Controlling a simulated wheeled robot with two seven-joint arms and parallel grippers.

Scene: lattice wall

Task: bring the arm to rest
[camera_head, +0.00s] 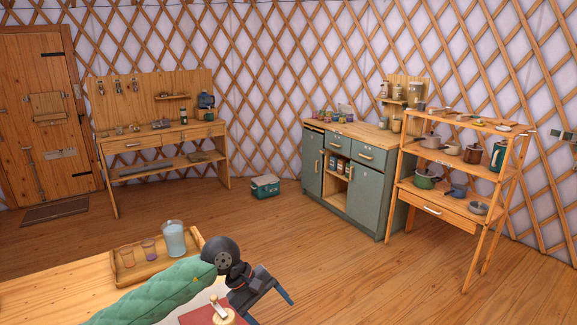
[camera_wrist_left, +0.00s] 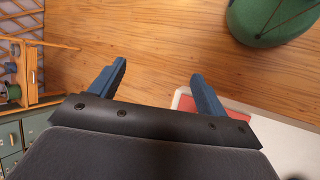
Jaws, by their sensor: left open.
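My left arm, in a green quilted sleeve, comes in from the lower left in the head view. My left gripper (camera_head: 268,304) points down and away past the table's right end. My right gripper is not in view.
A wooden table (camera_head: 45,295) bears a tray (camera_head: 124,275) with a jug (camera_head: 174,240) and small cups. A red item (camera_head: 199,316) lies close beside my gripper. A green round seat (camera_wrist_left: 265,20) stands on the floor.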

